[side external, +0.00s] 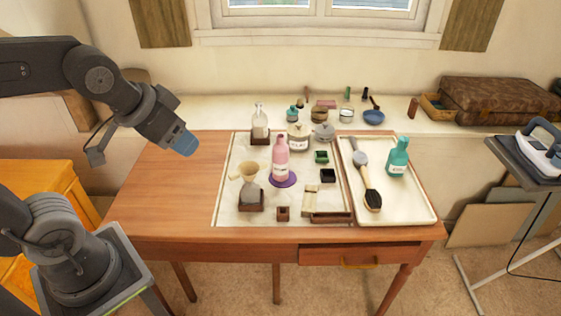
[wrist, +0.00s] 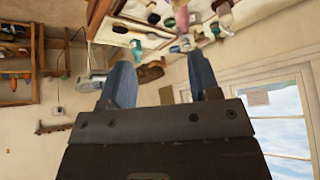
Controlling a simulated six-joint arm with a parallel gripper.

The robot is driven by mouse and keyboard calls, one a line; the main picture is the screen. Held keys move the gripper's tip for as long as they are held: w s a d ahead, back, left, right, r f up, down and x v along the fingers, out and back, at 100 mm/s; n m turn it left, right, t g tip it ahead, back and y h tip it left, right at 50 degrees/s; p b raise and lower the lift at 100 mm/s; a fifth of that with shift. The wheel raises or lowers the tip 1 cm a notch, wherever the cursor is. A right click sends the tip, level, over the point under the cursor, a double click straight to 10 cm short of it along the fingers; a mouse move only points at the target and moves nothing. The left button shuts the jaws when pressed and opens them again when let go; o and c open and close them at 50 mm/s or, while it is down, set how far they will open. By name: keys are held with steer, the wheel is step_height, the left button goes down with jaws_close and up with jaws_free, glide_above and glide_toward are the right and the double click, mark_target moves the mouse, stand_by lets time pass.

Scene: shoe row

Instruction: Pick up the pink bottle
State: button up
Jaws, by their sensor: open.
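The pink bottle (side external: 281,160) stands upright on a purple disc (side external: 287,181) near the middle of the cloth on the table. A small pink shape lies beyond the fingers at the top of the wrist view, too small to tell for sure.
A funnel on a stand (side external: 249,180) is close to the bottle's left. A clear bottle (side external: 260,122) and a labelled jar (side external: 298,137) stand behind. A white tray (side external: 418,208) at right holds a teal bottle (side external: 398,157) and brushes. The table's left part (side external: 165,190) is bare.

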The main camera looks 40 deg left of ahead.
mark_target(283, 137)
steer(key=w+a+f+m+t+y, duration=0.1)
steer(key=w+a+f+t, duration=0.1)
steer(key=w+a, duration=0.5)
steer(key=w+a+f+t+y, duration=0.1)
steer(key=w+a+f+t, duration=0.15)
steer(key=w, duration=0.85)
steer(key=w+a+f+m+t+h, duration=0.1)
steer(key=w+a+f+m+h, duration=0.2)
steer(key=f, duration=0.4)
steer(key=w+f+t+h, duration=0.1)
steer(key=w+f+h, duration=0.2)
steer(key=f+h, duration=0.3)
steer(key=shift+m+y, duration=0.3)
steer(key=shift+y, duration=0.4)
steer(key=x, duration=0.7)
steer(key=shift+w+a+f, duration=0.15)
steer(key=shift+w+f, duration=0.1)
steer(key=shift+f, duration=0.1)
steer(key=shift+x, duration=3.05)
steer(key=shift+w+r, duration=0.1)
steer(key=shift+r, duration=0.05)
jaws_close()
